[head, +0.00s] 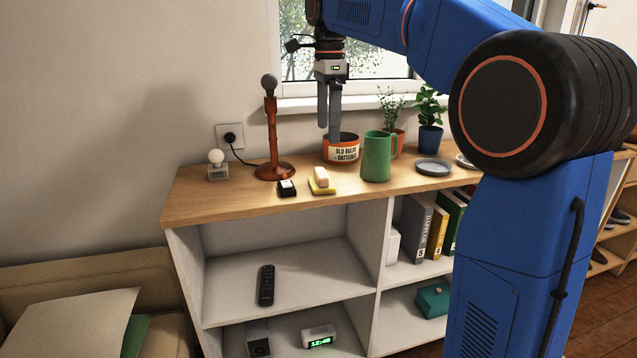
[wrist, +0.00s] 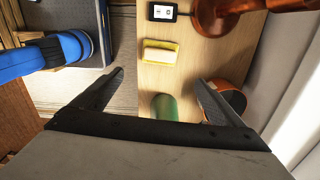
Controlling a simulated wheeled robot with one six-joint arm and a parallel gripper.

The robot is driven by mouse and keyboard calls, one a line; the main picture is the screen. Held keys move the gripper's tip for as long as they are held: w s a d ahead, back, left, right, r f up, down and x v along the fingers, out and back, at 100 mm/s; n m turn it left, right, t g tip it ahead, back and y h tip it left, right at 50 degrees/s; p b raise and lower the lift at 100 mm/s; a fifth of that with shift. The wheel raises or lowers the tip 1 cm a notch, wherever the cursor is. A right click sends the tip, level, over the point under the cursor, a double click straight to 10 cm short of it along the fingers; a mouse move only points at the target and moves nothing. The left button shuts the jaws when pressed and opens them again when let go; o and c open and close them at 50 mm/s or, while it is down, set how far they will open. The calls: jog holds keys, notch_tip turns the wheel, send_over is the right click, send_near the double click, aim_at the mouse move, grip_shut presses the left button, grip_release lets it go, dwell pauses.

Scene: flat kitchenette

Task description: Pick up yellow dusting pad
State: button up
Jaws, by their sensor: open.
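The yellow dusting pad (head: 330,190) lies on the wooden top of the low shelf unit, near its front edge, with a cream block (head: 321,175) on top. In the wrist view the yellow pad (wrist: 175,47) shows ahead of the fingertips, nearer the top of the picture. My gripper (head: 329,135) is open and empty, fingers pointing down, over the back of the top by the orange tub. In the wrist view its fingers (wrist: 160,79) are spread wide, with bare wood and part of the green mug visible between them.
Left of the pad are a small black box (head: 287,189) and a copper-coloured stand (head: 272,140). The orange labelled tub (head: 341,155) and green mug (head: 377,160) stand behind and right. Grey dishes (head: 433,167) and potted plants (head: 430,135) are further right.

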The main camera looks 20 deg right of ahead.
send_over(326, 172)
jog(key=f, duration=0.8)
jog(key=shift+w+d, duration=0.15)
jog(key=shift+d, duration=0.1)
jog(key=shift+a+f, duration=0.15)
jog(key=shift+f, duration=1.15)
jog(key=shift+a+f, duration=0.15)
jog(key=shift+f, duration=1.1)
jog(key=c, duration=1.2)
jog(key=shift+o, duration=0.2)
jog(key=shift+r, duration=0.1)
notch_tip(326, 172, up, 10)
jog(key=shift+f, duration=0.1)
